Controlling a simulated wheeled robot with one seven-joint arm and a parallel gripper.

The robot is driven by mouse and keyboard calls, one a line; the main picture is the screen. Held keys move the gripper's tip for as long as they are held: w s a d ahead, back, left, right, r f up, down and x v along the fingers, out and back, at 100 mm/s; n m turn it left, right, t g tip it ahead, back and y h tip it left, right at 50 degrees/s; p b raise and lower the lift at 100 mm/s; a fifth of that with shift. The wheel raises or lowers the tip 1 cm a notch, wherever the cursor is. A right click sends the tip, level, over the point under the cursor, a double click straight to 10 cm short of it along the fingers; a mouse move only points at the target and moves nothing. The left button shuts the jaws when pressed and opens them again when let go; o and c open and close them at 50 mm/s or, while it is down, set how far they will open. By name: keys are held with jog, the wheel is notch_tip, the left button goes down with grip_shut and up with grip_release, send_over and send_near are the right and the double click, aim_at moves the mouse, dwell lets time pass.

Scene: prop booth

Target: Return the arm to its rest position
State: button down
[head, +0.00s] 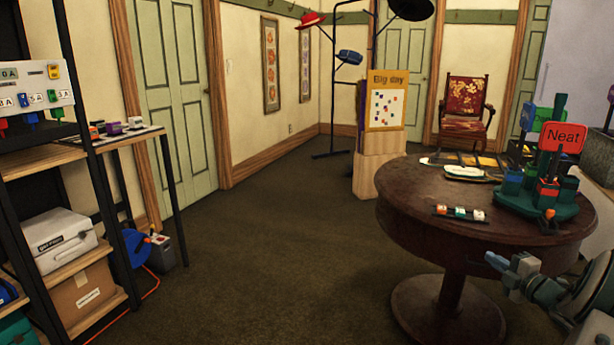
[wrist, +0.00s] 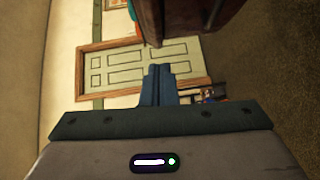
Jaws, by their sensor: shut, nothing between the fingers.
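My gripper (head: 492,259) is at the lower right of the head view, in front of the round dark wooden table and near its front edge. Its blue fingers are together with nothing between them. In the wrist view my gripper (wrist: 158,70) shows its two blue fingertips side by side, pointing toward a pale green door (wrist: 120,66) that appears turned on its side. My arm runs from the gripper to the lower right corner of the head view.
The round table (head: 400,200) bears a green stand with a red "Neat" sign (head: 563,138) and a small dark rack (head: 458,213). A shelf unit (head: 85,150) stands at left. A wooden box (head: 379,176) stands behind the table. The carpet (head: 270,230) between is clear.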

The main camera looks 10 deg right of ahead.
jog(key=w+a+r+m+g+h+p, duration=0.1)
jog(key=w+a+r+m+h+p, duration=0.2)
jog(key=r, duration=0.4)
jog(key=w+a+r+m+g+h+p, duration=0.1)
jog(key=w+a+r+m+p, duration=0.1)
jog(key=a+r+p, duration=0.4)
jog(key=s+a+r+m+g+h+p, duration=0.35)
jog(key=a+r+m+p, duration=0.3)
jog(key=a+r, duration=0.45)
jog(key=s+a+r+m+g+y+p, duration=0.1)
jog(key=s+a+r+m+g+p, duration=0.1)
jog(key=s+a, duration=0.5)
jog(key=s+a+r+m+g+y+p, duration=0.2)
jog(key=s+a+p, duration=0.4)
jog(key=s, duration=0.5)
jog(key=s+a+r+m+g+y+p, duration=0.1)
jog(key=s+a+r+m+g+p, duration=0.3)
jog(key=s+a, duration=0.5)
jog(key=shift+s+a+g+p, duration=0.15)
jog(key=shift+s+g+p, duration=0.3)
jog(key=shift+s+p, duration=0.15)
jog(key=shift+y, duration=0.25)
